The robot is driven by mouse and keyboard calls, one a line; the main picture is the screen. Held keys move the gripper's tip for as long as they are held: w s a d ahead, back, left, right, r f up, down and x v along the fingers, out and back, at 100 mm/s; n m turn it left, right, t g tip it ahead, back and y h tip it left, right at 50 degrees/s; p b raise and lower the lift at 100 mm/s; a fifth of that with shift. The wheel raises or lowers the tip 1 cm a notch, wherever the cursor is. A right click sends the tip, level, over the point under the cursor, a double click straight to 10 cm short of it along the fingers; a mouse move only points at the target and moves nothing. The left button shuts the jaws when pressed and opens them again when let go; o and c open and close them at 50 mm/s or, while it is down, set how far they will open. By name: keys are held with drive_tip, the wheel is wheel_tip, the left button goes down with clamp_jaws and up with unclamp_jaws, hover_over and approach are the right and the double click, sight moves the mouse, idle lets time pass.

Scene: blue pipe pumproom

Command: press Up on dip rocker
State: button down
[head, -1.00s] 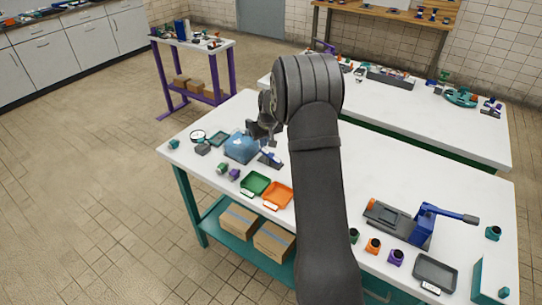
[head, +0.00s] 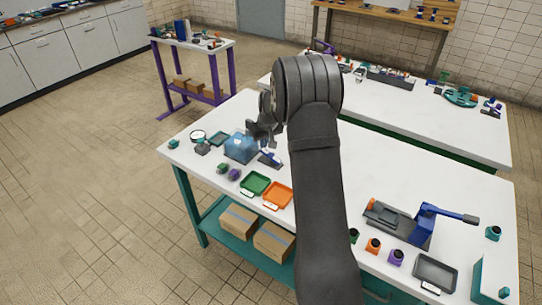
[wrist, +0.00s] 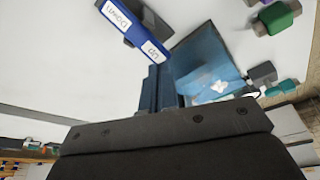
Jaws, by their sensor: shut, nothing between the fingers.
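The dip rocker (wrist: 136,28) is blue with white labels reading Down and Up, set in a dark housing, at the top of the wrist view. Its Up end is the one nearer my fingers. In the head view the rocker (head: 270,158) stands on the white table just right of a translucent blue box. My gripper (wrist: 160,88) is shut and empty, its blue-grey fingers close to the Up end; I cannot tell whether they touch it. In the head view my gripper (head: 262,132) is above the rocker and box, partly hidden by my arm.
The translucent blue box (wrist: 207,62) is right beside my fingers. Green and purple small parts (head: 228,171), a green tray (head: 255,184) and an orange tray (head: 278,195) lie in front. A blue-handled lever device (head: 420,222) stands at the right. The white tabletop between is clear.

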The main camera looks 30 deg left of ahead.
sight(264, 150)
drive_tip(key=shift+f, duration=1.5)
drive_tip(key=shift+r, duration=4.35)
drive_tip(key=shift+f, duration=0.1)
wheel_tip(264, 150, down, 8)
drive_tip(key=shift+f, duration=0.2)
